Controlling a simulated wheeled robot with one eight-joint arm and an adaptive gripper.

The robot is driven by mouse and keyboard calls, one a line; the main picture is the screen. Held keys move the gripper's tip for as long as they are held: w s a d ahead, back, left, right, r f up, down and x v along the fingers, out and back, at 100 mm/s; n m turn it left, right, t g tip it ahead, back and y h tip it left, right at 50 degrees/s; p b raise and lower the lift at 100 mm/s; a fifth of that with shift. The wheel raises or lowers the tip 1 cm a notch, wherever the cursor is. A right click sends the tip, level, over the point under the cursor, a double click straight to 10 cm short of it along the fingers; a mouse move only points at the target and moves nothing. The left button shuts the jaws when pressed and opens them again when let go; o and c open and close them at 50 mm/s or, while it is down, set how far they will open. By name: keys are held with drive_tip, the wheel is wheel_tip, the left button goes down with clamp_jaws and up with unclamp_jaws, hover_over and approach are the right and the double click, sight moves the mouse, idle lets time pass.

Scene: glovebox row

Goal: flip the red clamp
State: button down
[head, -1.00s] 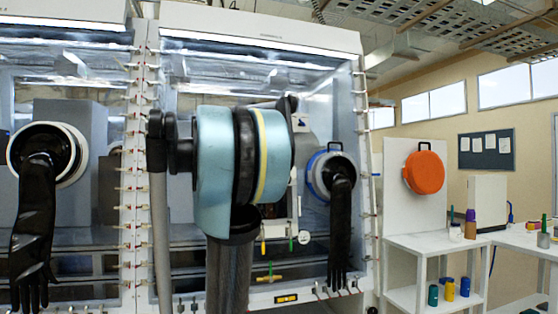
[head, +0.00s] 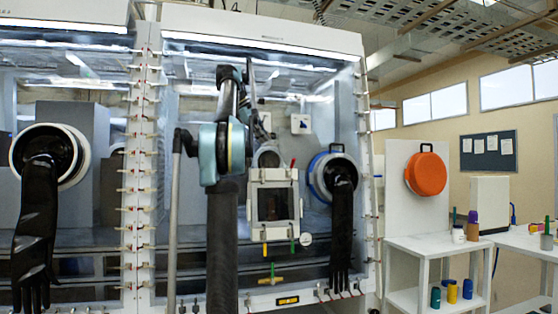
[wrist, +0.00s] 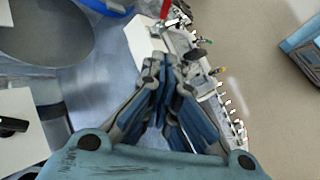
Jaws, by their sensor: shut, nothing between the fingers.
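The red clamp (head: 293,163) shows in the head view as a small upright red handle at the top right corner of a white framed hatch (head: 290,205) on the glovebox front. In the wrist view the red clamp (wrist: 165,9) is at the top edge, partly cut off. My gripper (wrist: 172,62) is shut and empty in the wrist view; its fingertips appear below the red clamp, apart from it. A yellow handle (head: 264,249) and a green handle (head: 292,244) hang below the hatch. In the head view my arm's dark links stand left of the hatch.
A blue-ringed glove port (head: 318,178) with a hanging black glove (head: 342,235) is just right of the hatch. Another black glove (head: 36,215) hangs at left. A white shelf (head: 425,245) stands at right.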

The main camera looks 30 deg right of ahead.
approach(292, 165)
drive_tip(key=w+d+f, duration=0.2)
drive_tip(key=w+f, duration=0.2)
drive_tip(key=shift+s+d+f, duration=0.35)
drive_tip(key=shift+s+d, duration=0.15)
drive_tip(key=shift+s, duration=0.05)
drive_tip(key=shift+a, duration=0.2)
